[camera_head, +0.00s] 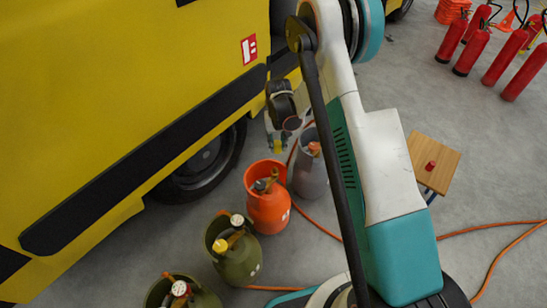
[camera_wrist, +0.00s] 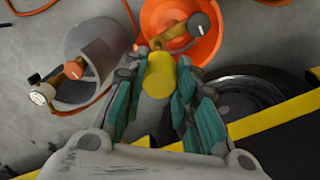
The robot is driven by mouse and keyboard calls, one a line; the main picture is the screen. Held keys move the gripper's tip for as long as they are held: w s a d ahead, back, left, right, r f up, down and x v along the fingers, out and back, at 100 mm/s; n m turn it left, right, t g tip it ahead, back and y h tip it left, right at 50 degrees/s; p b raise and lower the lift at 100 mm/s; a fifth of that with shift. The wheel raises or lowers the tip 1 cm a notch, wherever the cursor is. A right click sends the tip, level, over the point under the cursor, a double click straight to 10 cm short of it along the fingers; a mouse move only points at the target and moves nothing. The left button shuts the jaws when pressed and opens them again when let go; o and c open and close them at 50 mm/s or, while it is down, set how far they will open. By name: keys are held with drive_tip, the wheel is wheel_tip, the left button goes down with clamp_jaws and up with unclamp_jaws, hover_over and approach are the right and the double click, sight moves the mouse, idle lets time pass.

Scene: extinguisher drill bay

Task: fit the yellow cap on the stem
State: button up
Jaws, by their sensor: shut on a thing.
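My gripper (camera_wrist: 160,85) is shut on the yellow cap (camera_wrist: 159,74), which sits between its teal fingers. In the head view the yellow cap (camera_head: 277,146) shows small, above the orange cylinder (camera_head: 270,212) and left of the grey cylinder (camera_head: 308,178). The orange cylinder also shows in the wrist view (camera_wrist: 148,17), behind the cap, with a brass valve and dark knob (camera_wrist: 196,21) inside its collar. The grey cylinder in the wrist view (camera_wrist: 88,38) has an orange knob and a white dial. I cannot tell which stem the task means.
Two green cylinders (camera_head: 237,268) stand at lower left; one has a yellow knob. A yellow vehicle (camera_head: 130,90) with a dark wheel (camera_head: 205,165) borders the left. A wooden stool (camera_head: 443,158) bears a red piece. Red extinguishers (camera_head: 472,52) stand far right. Orange hose crosses the floor.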

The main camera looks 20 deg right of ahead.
drive_tip(key=b, duration=0.1)
approach(275, 168)
drive_tip(key=shift+w+f+m+b, duration=0.1)
drive_tip(key=shift+f+m+b, duration=0.4)
drive_tip(key=shift+f, duration=1.4)
drive_tip(key=shift+f, duration=2.3)
idle(0.7)
drive_tip(key=o, duration=0.8)
drive_tip(key=shift+o, duration=0.2)
drive_tip(key=shift+r, duration=0.1)
wheel_tip(275, 168, up, 12)
